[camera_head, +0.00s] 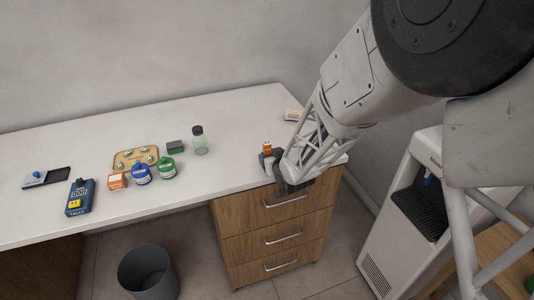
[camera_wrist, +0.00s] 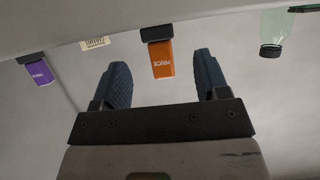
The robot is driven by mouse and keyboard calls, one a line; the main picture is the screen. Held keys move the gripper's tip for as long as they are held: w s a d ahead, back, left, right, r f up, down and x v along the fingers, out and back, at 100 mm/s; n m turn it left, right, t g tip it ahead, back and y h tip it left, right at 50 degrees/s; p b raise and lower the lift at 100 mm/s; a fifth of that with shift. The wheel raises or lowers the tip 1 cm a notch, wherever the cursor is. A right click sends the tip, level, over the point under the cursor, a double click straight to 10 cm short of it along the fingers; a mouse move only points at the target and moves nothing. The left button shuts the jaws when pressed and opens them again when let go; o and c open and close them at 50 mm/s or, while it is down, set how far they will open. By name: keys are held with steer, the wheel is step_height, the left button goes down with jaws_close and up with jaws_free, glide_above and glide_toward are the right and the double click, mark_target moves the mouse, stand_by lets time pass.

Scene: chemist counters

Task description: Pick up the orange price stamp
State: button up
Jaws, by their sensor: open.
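The orange price stamp (camera_wrist: 162,62) has a dark base and the word PRICE on its side. In the head view, its orange top (camera_head: 267,146) shows near the right end of the counter, just beyond my gripper (camera_head: 271,170). In the wrist view, which looks upside down, the stamp appears between the two fingertips of my gripper (camera_wrist: 161,72), with gaps on both sides. My gripper is open and empty. In the head view the stamp's lower part is partly hidden by my gripper.
A purple stamp (camera_wrist: 40,72) stands to the left in the wrist view. A small cream labelled block (camera_head: 292,115) lies behind my arm. A green-tinted jar (camera_head: 200,141), bottles and a tray (camera_head: 118,160) stand to the left. The counter's front edge is close to my gripper.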

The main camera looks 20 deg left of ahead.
mark_target(268, 153)
steer(key=shift+w+a, duration=0.1)
steer(key=shift+x, duration=2.45)
steer(key=shift+c, duration=0.3)
steer(key=c, duration=1)
steer(key=shift+r, duration=0.15)
step_height(268, 153, up, 28)
steer(key=shift+f, duration=0.15)
steer(key=shift+c, duration=0.2)
steer(key=shift+w+f, duration=0.1)
